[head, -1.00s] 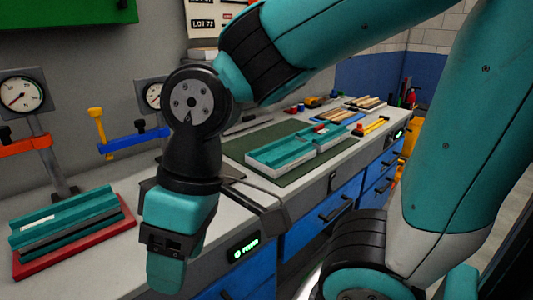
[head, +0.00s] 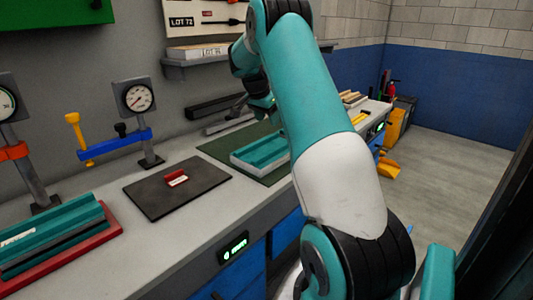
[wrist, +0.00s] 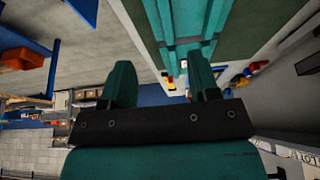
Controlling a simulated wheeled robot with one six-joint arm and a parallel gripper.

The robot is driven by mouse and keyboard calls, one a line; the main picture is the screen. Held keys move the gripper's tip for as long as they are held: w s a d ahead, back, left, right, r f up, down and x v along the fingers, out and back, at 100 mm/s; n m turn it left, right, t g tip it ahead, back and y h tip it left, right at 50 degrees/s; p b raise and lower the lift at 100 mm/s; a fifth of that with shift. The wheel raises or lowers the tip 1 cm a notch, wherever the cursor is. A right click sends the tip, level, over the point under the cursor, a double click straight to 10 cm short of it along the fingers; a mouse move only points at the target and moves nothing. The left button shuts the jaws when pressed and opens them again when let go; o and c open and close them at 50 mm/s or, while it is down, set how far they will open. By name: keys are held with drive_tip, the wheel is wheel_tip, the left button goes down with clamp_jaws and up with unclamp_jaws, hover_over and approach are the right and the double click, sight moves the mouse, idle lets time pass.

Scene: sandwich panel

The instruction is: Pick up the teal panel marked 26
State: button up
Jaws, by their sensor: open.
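A teal panel in a pale frame (head: 262,152) lies on the green mat in the head view, partly hidden by my arm. Teal panelling (wrist: 178,22) also shows at the top of the wrist view, just beyond my right-hand finger. Another teal panel (head: 62,232) with a white label lies on a red tray at the lower left. I cannot read a 26 on any of them. My gripper (wrist: 163,84) is open, with nothing between its fingers. In the head view it is over the far side of the green mat, above the bench and largely hidden by my arm.
A dark mat (head: 160,195) with a small red block (head: 176,178) lies on the grey bench. Gauge stands (head: 136,97) and a blue clamp (head: 118,145) stand along the wall. A shelf (head: 190,64) hangs above. Bare bench lies around the dark mat.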

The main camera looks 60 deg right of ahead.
drive_tip(key=p, duration=0.2)
hover_over(275, 149)
drive_tip(key=a, duration=0.2)
drive_tip(key=f, duration=0.8)
drive_tip(key=shift+s, duration=0.2)
drive_tip(key=shift+w+a+p+x, duration=0.1)
drive_tip(key=shift+p+x, duration=0.15)
drive_tip(key=shift+x, duration=0.65)
drive_tip(key=shift+w+a+p+x, duration=0.1)
drive_tip(key=shift+p+x, duration=0.1)
drive_tip(key=shift+x, duration=0.7)
drive_tip(key=shift+w+a+p+x, duration=0.15)
drive_tip(key=shift+p+x, duration=0.1)
drive_tip(key=shift+x, duration=0.6)
drive_tip(key=shift+f, duration=0.15)
drive_tip(key=c, duration=1)
clamp_jaws()
